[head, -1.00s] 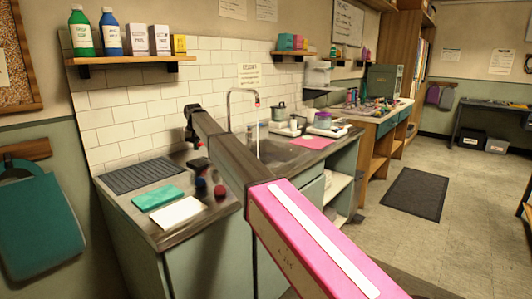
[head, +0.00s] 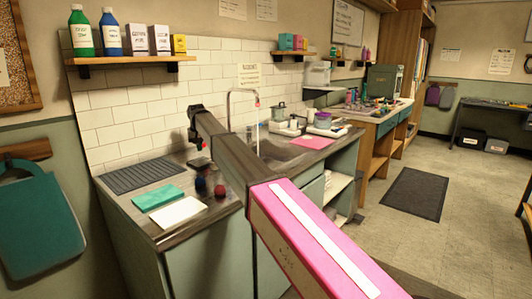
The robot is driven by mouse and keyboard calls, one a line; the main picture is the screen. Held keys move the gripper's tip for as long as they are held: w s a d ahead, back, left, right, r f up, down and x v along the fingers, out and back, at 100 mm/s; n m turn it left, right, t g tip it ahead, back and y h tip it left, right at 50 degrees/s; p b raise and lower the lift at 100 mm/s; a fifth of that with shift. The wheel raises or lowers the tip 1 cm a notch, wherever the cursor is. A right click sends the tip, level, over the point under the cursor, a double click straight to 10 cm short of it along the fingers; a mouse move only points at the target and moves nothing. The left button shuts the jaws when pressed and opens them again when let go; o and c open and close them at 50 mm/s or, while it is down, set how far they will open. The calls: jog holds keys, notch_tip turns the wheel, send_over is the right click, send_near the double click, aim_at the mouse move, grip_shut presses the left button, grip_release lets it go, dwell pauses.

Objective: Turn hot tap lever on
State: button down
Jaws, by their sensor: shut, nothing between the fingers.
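The sink tap (head: 231,108) is a tall curved metal spout with a small red mark near its tip, standing by the tiled wall. A thin pale vertical line shows below the spout; I cannot tell whether it is water. The hot tap lever cannot be made out; my arm covers part of the area by the tap base. My gripper (head: 203,147) is small and dark in the head view, pointing down above the counter, left of the spout. It is shut, with nothing seen in it. A small red spot shows at its lower end.
A ribbed drainer (head: 145,175), a teal cloth (head: 158,197) and a white cloth (head: 180,212) lie on the left of the counter. Small dark red and blue jars (head: 219,190) stand below my gripper. A pink sheet (head: 312,142) and dishes are to the right.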

jog(key=shift+s+d, duration=0.3)
jog(key=shift+d, duration=0.25)
jog(key=shift+s+d, duration=0.25)
jog(key=shift+d, duration=0.85)
jog(key=shift+s+d, duration=0.1)
jog(key=shift+d, duration=0.45)
notch_tip(320, 180, up, 12)
dwell(1.3)
